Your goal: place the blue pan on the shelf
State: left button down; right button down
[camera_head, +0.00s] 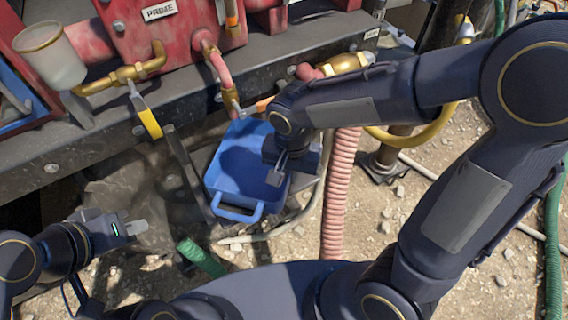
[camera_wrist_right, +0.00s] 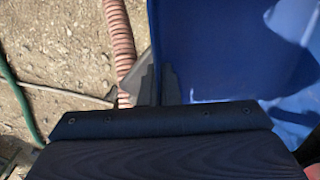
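The blue pan (camera_head: 232,170) is a rectangular tray with a loop handle at its near end, in the middle of the head view. It is just below and in front of a dark metal ledge (camera_head: 60,150); I cannot tell whether anything supports it from below. My right gripper (camera_head: 277,172) is at the pan's right side wall, its fingers close together on the rim. The right wrist view shows the fingers (camera_wrist_right: 158,86) at the pan's edge, with the pan's blue inside (camera_wrist_right: 215,50) on the right. My left gripper (camera_head: 130,227) is empty at lower left; its finger gap is unclear.
Red machinery with brass pipes (camera_head: 140,70) stands above the ledge. A yellow-handled lever (camera_head: 150,122) hangs left of the pan. A pink ribbed hose (camera_head: 338,195) runs down right of it. A green hose (camera_head: 200,258) lies below. Gravelly ground is at right.

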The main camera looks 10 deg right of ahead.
aim_at(253, 172)
jog(key=w, duration=0.1)
jog(key=w+a, duration=0.1)
jog(key=w, duration=0.1)
jog(key=shift+w+r+p, duration=0.1)
jog(key=shift+p, duration=0.25)
jog(key=shift+f, duration=0.65)
jog(key=shift+s+f, duration=0.15)
jog(key=shift+s, duration=0.05)
jog(key=shift+f, duration=0.1)
jog(key=shift+f, duration=0.15)
jog(key=c, duration=1.7)
grip_release()
